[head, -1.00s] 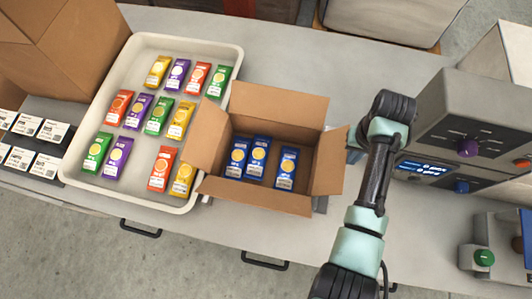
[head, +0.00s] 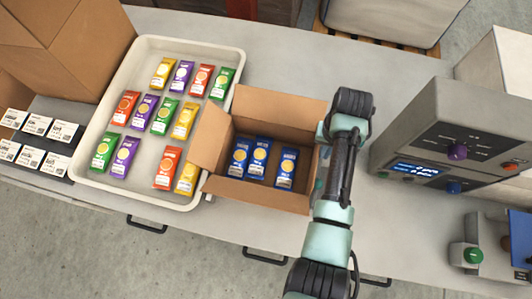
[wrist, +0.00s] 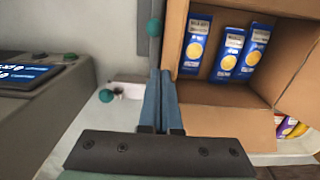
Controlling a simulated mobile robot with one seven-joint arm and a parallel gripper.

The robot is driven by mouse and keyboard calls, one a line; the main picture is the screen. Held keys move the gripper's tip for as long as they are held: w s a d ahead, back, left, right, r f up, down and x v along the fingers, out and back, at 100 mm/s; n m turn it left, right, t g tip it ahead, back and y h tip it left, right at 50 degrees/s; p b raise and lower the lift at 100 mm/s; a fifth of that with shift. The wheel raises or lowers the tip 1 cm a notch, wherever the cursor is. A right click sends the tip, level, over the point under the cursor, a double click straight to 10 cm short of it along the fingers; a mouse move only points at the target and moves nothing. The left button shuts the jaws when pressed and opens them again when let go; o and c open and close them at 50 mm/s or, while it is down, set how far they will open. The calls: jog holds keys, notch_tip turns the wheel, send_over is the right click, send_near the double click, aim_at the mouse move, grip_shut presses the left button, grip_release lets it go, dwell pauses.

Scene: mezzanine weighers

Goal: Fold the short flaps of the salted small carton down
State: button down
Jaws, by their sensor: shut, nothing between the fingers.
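The right short flap is mostly hidden by my arm in the head view. My gripper (wrist: 160,74) is shut and empty in the wrist view, just outside the carton's right side (wrist: 174,35). Whether the fingers touch the cardboard I cannot tell. In the head view my wrist covers the fingertips.
A white tray (head: 130,188) of coloured packs stands close to the carton's left. A grey weigher (head: 425,135) with knobs stands to the right of my arm. A larger box (head: 70,50) and label cards (head: 35,123) lie far left. Bench behind the carton is clear.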

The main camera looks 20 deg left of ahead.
jog(key=shift+a+r, duration=0.15)
jog(key=shift+a, duration=0.75)
jog(key=a, duration=0.1)
jog(key=a+f, duration=0.1)
jog(key=a, duration=0.1)
jog(key=shift+s+a+f, duration=0.1)
jog(key=shift+a, duration=0.05)
jog(key=shift+a+f+b, duration=0.4)
jog(key=shift+a+f, duration=0.65)
jog(key=shift+a, duration=0.1)
